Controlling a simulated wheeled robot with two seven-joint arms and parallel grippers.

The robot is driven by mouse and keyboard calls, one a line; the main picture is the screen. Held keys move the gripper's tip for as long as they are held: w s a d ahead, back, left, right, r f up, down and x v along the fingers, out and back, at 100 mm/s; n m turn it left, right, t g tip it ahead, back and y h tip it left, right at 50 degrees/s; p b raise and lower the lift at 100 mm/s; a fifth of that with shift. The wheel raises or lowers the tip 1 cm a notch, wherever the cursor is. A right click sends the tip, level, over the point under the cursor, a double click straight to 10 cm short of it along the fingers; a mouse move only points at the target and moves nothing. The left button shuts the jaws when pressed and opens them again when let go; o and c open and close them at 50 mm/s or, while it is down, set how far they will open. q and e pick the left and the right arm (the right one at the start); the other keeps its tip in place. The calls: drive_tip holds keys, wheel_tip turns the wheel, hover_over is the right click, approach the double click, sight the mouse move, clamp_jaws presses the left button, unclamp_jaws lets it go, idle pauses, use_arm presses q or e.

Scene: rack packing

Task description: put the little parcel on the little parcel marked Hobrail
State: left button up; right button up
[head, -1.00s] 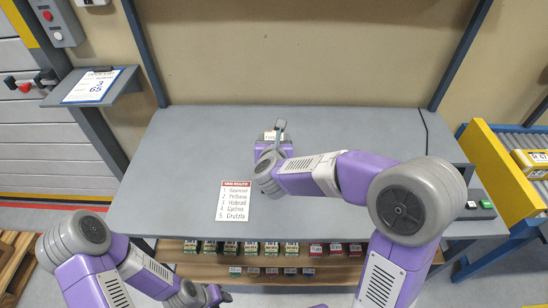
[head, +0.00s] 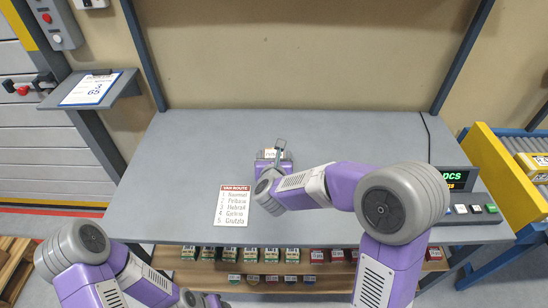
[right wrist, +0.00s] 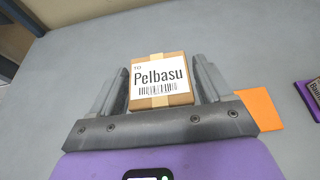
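A little brown parcel (right wrist: 162,101) with a white label reading Pelbasu sits between the fingers of my right gripper (right wrist: 160,84). Both fingers lie close along its sides and appear closed on it. In the head view this parcel (head: 271,153) shows as a small pale label above the back middle of the grey table, partly hidden by my gripper. I see no parcel that I can read as Hobrail. My left arm is low at the left; its gripper is mostly cut off at the bottom edge, and its fingers cannot be made out.
A route sheet (head: 233,206) lies on the grey table (head: 180,150). An orange patch (right wrist: 259,110) shows beside the right finger. Several small labelled boxes stand on the shelf (head: 200,272) under the table. A DCS display (head: 452,180) stands at the right. Much of the table is clear.

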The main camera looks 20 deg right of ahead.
drive_tip(key=shift+o, duration=0.8)
drive_tip(key=shift+s+r+p, duration=0.2)
drive_tip(key=shift+r+p, duration=0.15)
drive_tip(key=p+v, duration=0.1)
drive_tip(key=v, duration=1)
drive_tip(key=shift+s, duration=0.3)
drive_tip(key=shift+r, duration=0.1)
